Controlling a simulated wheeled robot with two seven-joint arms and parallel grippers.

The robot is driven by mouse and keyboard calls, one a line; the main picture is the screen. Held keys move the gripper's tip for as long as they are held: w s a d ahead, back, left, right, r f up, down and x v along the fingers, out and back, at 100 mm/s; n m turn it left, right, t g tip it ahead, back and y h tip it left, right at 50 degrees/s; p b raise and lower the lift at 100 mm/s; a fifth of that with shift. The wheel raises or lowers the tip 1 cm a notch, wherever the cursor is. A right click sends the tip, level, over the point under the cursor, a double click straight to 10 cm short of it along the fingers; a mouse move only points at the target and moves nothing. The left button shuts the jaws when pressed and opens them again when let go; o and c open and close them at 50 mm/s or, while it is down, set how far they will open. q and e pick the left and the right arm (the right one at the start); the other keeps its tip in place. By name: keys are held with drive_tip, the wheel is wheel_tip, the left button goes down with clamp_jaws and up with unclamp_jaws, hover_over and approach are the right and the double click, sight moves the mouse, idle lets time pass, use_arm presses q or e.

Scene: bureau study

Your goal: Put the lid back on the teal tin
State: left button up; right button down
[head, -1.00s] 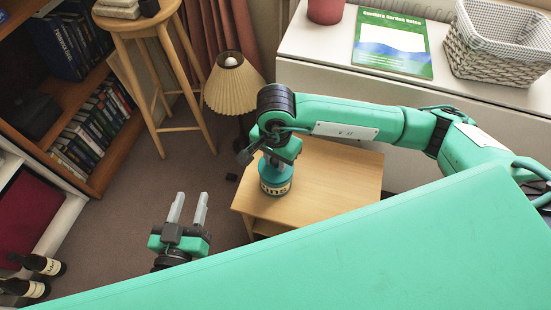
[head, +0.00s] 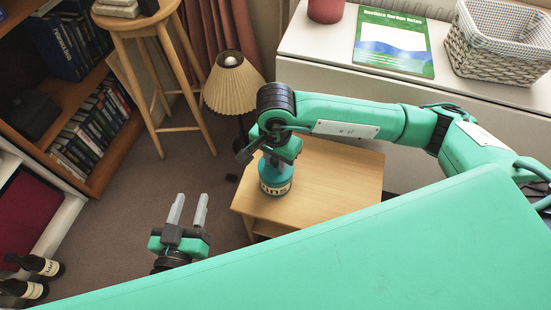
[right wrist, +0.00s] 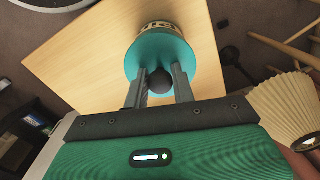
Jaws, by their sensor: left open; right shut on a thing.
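The teal tin (head: 276,187), with a pale lettered band, stands upright on the small wooden table, near its left end. In the right wrist view the tin (right wrist: 161,28) shows beyond its round teal lid (right wrist: 157,52), which has a dark ball knob (right wrist: 159,80). My right gripper (right wrist: 160,74) is above the tin, shut on the lid's knob. The lid is over the tin's top; I cannot tell whether it is fully seated. In the head view my right wrist hides the knob and fingers. My left gripper (head: 188,198) is open and empty, left of the table.
The wooden table (head: 335,175) is otherwise bare on its visible top. A pleated lamp (head: 234,85) stands just behind it, and a wooden stool (head: 150,60) stands further left. A white cabinet top at the back right holds a green book (head: 393,45) and a wicker basket (head: 500,50).

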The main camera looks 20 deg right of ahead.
idle(0.3)
drive_tip(key=c, duration=0.6)
unclamp_jaws()
drive_tip(key=shift+r, duration=0.1)
drive_tip(key=shift+r+p, duration=1.6)
drive_tip(key=shift+r, duration=1.85)
clamp_jaws()
